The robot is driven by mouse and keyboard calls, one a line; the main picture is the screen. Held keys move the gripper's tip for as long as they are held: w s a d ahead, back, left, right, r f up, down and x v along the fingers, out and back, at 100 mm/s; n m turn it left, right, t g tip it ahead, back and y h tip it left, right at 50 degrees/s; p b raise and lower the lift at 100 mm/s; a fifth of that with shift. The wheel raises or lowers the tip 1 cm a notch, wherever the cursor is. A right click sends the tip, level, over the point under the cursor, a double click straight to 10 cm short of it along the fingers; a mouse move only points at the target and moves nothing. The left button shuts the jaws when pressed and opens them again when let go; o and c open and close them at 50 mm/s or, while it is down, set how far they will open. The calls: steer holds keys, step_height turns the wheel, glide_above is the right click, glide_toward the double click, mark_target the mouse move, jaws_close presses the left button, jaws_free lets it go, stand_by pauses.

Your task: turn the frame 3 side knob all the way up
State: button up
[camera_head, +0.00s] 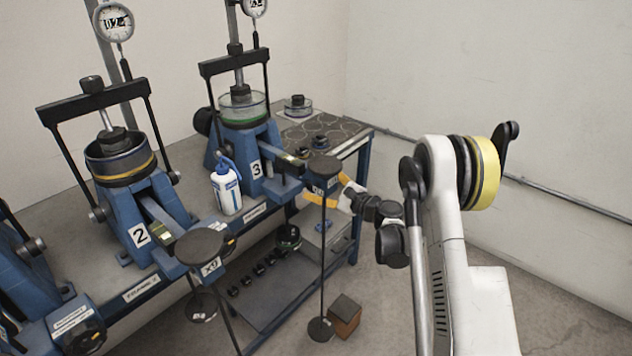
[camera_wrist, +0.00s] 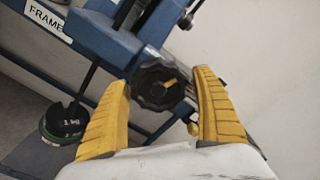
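Frame 3 (camera_head: 254,166) is a blue stand with a "3" label, near the back of the bench in the head view. Its side knob is hidden there behind my arm and the lever parts. In the wrist view a dark scalloped knob (camera_wrist: 152,92) with a yellow-orange pointer mark faces me. My gripper (camera_wrist: 162,82) has its yellow fingers spread, one on each side of the knob. The left finger is close to its rim; I cannot tell whether either finger touches. The head view shows my gripper (camera_head: 334,199) beside frame 3's lever end.
A white bottle (camera_head: 226,190) stands beside frame 3, and frame 2 (camera_head: 150,225) is nearer. A 1 kg weight (camera_wrist: 62,123) sits low left in the wrist view. The floor to the right is clear.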

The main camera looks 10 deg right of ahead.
steer(key=shift+s+f, duration=0.1)
steer(key=v, duration=0.6)
stand_by(0.4)
steer(key=w+a+n, duration=0.1)
steer(key=n, duration=0.4)
steer(key=w+a+n, duration=0.1)
steer(key=w+n, duration=0.1)
steer(key=n, duration=0.3)
steer(key=w+a+n, duration=0.1)
steer(key=n, duration=0.4)
steer(key=shift+w+a, duration=0.15)
steer(key=shift+w, duration=0.05)
steer(key=shift+w+a, duration=0.1)
steer(key=shift+w, duration=0.1)
steer(key=shift+c, duration=1.2)
steer(key=c, duration=1.1)
